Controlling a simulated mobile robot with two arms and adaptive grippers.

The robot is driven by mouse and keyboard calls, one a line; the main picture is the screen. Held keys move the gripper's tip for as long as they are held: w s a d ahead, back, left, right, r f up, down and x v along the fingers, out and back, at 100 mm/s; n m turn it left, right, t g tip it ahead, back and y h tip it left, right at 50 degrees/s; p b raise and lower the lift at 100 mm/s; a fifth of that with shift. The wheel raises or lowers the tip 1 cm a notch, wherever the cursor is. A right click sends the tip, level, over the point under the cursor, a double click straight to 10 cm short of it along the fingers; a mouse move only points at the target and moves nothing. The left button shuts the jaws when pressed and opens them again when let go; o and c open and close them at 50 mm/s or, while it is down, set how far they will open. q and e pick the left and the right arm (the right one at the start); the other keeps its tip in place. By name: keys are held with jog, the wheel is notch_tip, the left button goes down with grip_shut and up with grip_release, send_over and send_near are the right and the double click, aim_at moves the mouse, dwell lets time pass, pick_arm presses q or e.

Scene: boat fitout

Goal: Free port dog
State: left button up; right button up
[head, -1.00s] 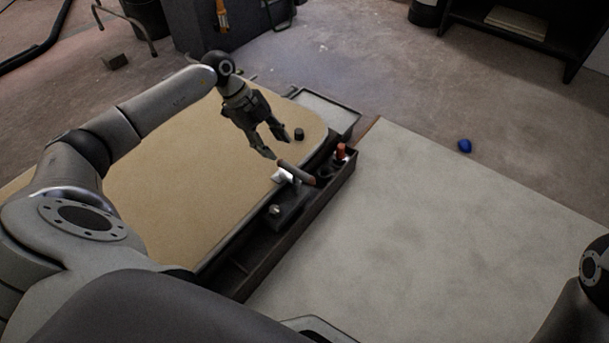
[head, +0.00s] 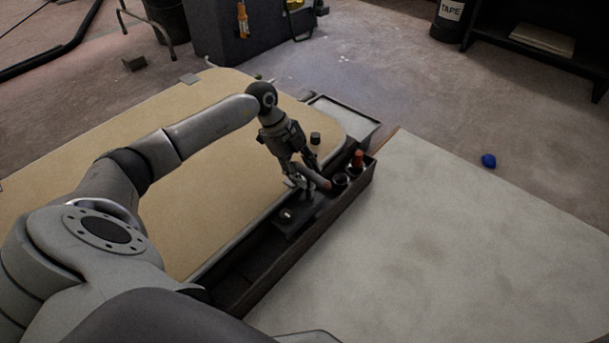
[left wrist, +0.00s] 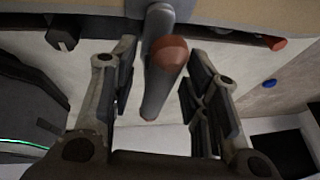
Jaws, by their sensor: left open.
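The dog handle (head: 315,178), a grey-brown round bar, sticks out at the right edge of the tan panel (head: 215,150) in the head view. In the left wrist view the handle (left wrist: 160,85) shows a red-brown rounded end and lies between the two fingers. My left gripper (head: 303,172) is open around the handle, with a gap on each side in the wrist view (left wrist: 158,90). The handle's base is partly hidden by the fingers in the head view. My right gripper is out of view.
A dark narrow tray (head: 265,280) runs along the panel's edge and holds a red-orange topped item (head: 357,159). A black knob (head: 315,138) stands near the panel's far corner. A pale flat surface (head: 450,240) at right is clear. A blue object (head: 489,161) lies beyond it.

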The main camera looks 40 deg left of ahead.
pick_arm(q)
jog(key=shift+d+f, duration=0.1)
jog(key=shift+f, duration=0.2)
jog(key=shift+c, duration=0.2)
